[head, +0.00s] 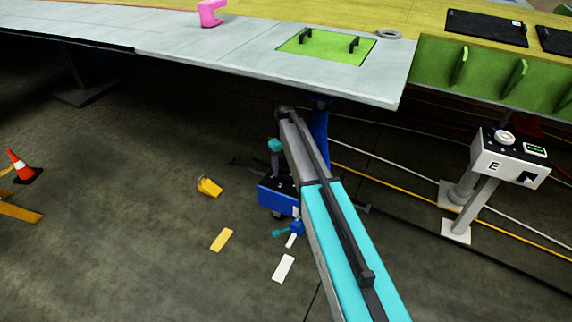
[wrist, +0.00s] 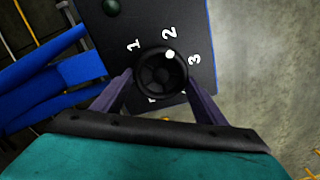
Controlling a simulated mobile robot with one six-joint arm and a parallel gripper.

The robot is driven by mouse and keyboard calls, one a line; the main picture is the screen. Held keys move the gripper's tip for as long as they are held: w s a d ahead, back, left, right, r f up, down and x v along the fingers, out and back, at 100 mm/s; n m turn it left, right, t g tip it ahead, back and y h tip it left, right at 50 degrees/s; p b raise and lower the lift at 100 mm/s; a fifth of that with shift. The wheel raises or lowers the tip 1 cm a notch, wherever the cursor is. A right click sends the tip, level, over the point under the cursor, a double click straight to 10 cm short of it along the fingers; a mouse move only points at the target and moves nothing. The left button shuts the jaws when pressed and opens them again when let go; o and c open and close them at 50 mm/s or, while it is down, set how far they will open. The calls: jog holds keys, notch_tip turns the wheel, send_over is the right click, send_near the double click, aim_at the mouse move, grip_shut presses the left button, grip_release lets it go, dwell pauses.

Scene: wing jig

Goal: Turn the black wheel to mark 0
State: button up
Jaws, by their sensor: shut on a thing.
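The black wheel (wrist: 158,72) sits on a dark panel (wrist: 202,30) in the wrist view. A white dot (wrist: 170,55) on its rim points at the painted mark 2 (wrist: 169,33). Mark 1 (wrist: 133,45) is to its left and mark 3 (wrist: 194,60) to its right. Mark 0 is not readable; a sliver of white paint shows below the wheel, mostly hidden. My gripper (wrist: 160,80) has one finger on each side of the wheel and is shut on it. In the head view the blue box (head: 277,198) stands under the wing edge; the wheel is too small to tell there.
The grey wing panel (head: 180,40) overhangs the box, with a blue post (head: 320,135) close by. A control stand marked E (head: 510,158) is at right. A yellow object (head: 209,186) and flat pieces lie on the floor. A cone (head: 21,167) stands far left.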

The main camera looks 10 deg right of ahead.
jog(key=n, duration=0.4)
jog(key=n+p, duration=0.1)
jog(key=n, duration=0.2)
jog(key=shift+s+a, duration=0.2)
jog(key=shift+a, duration=0.05)
jog(key=n, duration=0.5)
jog(key=n+p, duration=0.1)
jog(key=n, duration=0.1)
jog(key=shift+s, duration=0.25)
jog(key=n, duration=0.5)
jog(key=shift+s+n, duration=0.2)
jog(key=shift+n, duration=0.1)
jog(key=n, duration=0.5)
jog(key=shift+s+d+n+p, duration=0.2)
jog(key=shift+n+p, duration=0.1)
jog(key=shift+n, duration=0.1)
jog(key=o, duration=1.1)
jog(key=shift+c, duration=0.2)
jog(key=shift+w+r, duration=0.1)
